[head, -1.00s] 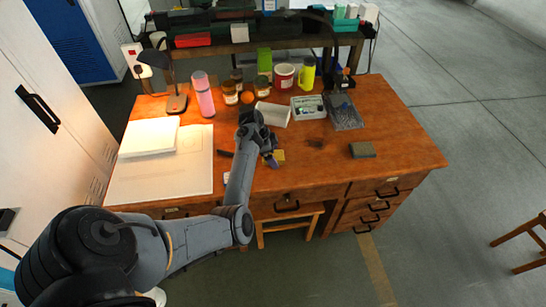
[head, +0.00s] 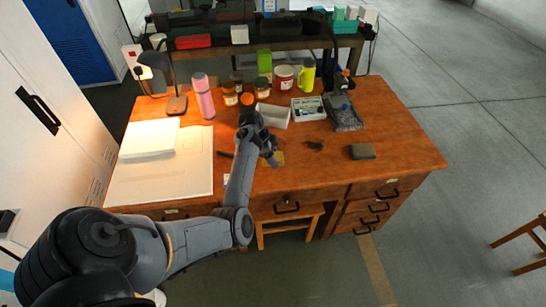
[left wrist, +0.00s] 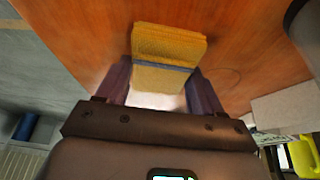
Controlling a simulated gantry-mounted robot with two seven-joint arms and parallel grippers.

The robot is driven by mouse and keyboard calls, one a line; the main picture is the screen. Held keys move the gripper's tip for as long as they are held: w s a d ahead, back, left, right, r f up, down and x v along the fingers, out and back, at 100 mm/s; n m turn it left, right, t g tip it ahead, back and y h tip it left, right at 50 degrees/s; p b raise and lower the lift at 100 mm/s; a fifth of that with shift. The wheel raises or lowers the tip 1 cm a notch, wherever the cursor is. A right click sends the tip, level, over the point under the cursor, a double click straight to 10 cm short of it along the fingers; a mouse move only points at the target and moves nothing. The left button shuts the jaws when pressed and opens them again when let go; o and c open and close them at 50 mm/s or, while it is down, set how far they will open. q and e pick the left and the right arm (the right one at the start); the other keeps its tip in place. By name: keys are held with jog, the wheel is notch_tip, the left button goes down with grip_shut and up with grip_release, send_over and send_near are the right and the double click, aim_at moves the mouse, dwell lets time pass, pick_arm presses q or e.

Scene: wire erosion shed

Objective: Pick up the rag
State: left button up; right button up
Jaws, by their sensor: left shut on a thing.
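The rag is a folded yellow cloth with a grey stripe. It shows large in the left wrist view (left wrist: 168,46) and as a small yellow patch in the head view (head: 279,158), partly hidden by my gripper. My left gripper (head: 271,157) is low over the front middle of the desk. In the left wrist view its two dark fingers (left wrist: 161,75) are on either side of the rag, shut on it. I cannot tell whether the rag touches the desk. My right gripper is not in view.
The wooden desk (head: 398,168) has free room at its right. A grey-green block (head: 362,151) lies there. Papers (head: 180,180) lie at left.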

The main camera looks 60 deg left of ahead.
aim_at(278, 156)
pick_arm(q)
jog(key=shift+r+b, duration=0.2)
jog(key=shift+b, duration=0.15)
notch_tip(278, 156, up, 4)
jog(key=shift+p, duration=0.75)
jog(key=shift+w+d+r+p, duration=0.35)
jog(key=shift+w+d+r, duration=0.4)
jog(key=shift+d+r, duration=0.75)
jog(key=shift+w+d+r+p, duration=0.3)
jog(key=shift+w+d+r, duration=0.55)
jog(key=shift+d, duration=1.2)
jog(key=shift+w+d+r+p, duration=0.35)
jog(key=shift+w+d+r, duration=0.35)
jog(key=shift+d+r, duration=0.8)
jog(key=shift+d+f, duration=0.3)
jog(key=o, duration=0.5)
jog(key=c, duration=0.4)
jog(key=shift+c, duration=0.2)
